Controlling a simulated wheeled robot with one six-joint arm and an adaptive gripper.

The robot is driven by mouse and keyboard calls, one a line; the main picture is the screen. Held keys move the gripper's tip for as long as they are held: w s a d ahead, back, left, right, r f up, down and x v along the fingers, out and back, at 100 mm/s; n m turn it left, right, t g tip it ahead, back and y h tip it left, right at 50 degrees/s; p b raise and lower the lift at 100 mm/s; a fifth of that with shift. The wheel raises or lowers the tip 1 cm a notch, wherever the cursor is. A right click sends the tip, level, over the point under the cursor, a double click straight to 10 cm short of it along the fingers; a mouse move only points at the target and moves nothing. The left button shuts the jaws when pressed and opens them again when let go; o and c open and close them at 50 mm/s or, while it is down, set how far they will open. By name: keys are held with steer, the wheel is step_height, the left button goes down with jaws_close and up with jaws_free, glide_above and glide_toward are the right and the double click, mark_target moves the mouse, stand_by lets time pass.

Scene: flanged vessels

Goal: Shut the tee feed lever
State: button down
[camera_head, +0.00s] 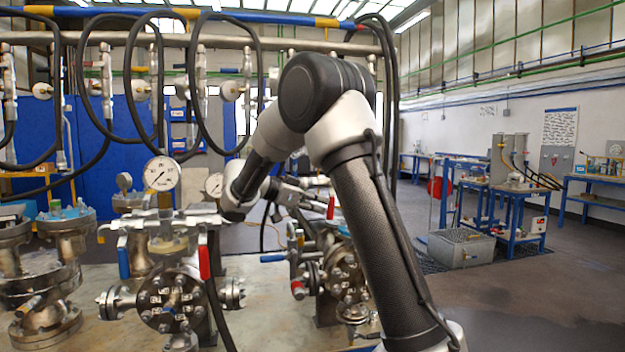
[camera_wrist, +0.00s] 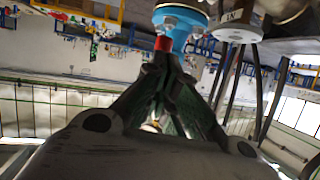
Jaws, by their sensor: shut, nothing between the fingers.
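My gripper (camera_wrist: 160,62) is shut and empty in the wrist view, its fingertips together. A red piece (camera_wrist: 163,43), perhaps a lever end, shows right at the tips; I cannot tell whether they touch. Close by is an upright red lever (camera_head: 331,207) on the right vessel assembly (camera_head: 345,275). That assembly also has a blue lever (camera_head: 272,258) and a red-ended one (camera_head: 298,288). The middle vessel (camera_head: 170,300) has a hanging blue lever (camera_head: 123,262) and red lever (camera_head: 204,262). No label shows which is the tee feed.
A blue flange (camera_wrist: 180,18) lies just beyond the fingertips. A pressure gauge (camera_head: 161,174) stands on the middle vessel, and black hoses (camera_head: 130,75) hang above. Another flanged vessel (camera_head: 65,250) is at the left. The floor (camera_head: 520,290) at the right is open, with blue workbenches (camera_head: 515,205) behind.

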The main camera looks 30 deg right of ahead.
steer(key=shift+s+d+f, duration=0.1)
steer(key=shift+d+f, duration=0.15)
steer(key=shift+d, duration=0.05)
steer(key=shift+s+d+f, duration=0.1)
steer(key=shift+f, duration=0.1)
stand_by(0.4)
